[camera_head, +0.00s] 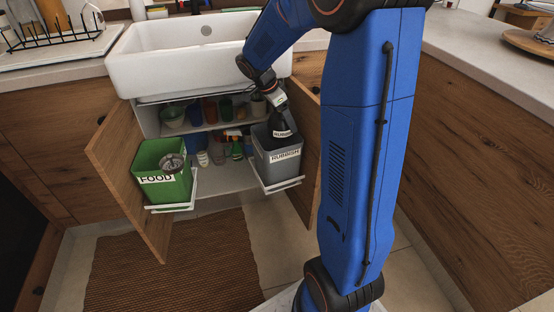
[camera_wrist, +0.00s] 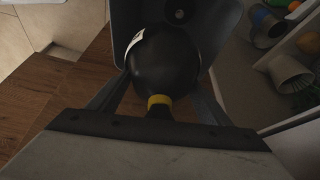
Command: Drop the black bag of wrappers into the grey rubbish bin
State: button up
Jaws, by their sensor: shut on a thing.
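The black bag (camera_wrist: 165,60) hangs from my gripper (camera_wrist: 159,108), with a yellow band at its neck and a pale label on its side. In the wrist view the fingers are on either side of the bag's neck. In the head view the bag (camera_head: 282,127) shows at the mouth of the grey rubbish bin (camera_head: 280,158), which is marked RUBBISH. In the wrist view the bin's grey walls (camera_wrist: 215,20) surround the bag's far part. How deep the bag sits is hard to tell.
A green bin (camera_head: 178,186) marked FOOD stands to the left on its own pull-out rack. Open cabinet doors (camera_head: 128,185) flank both bins. Shelves behind hold cups and bottles. The white sink (camera_head: 190,55) overhangs from above.

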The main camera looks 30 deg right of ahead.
jog(key=shift+f, duration=1.3)
jog(key=o, duration=1.2)
jog(key=v, duration=1.7)
jog(key=shift+a+r, duration=0.1)
jog(key=shift+r, duration=0.1)
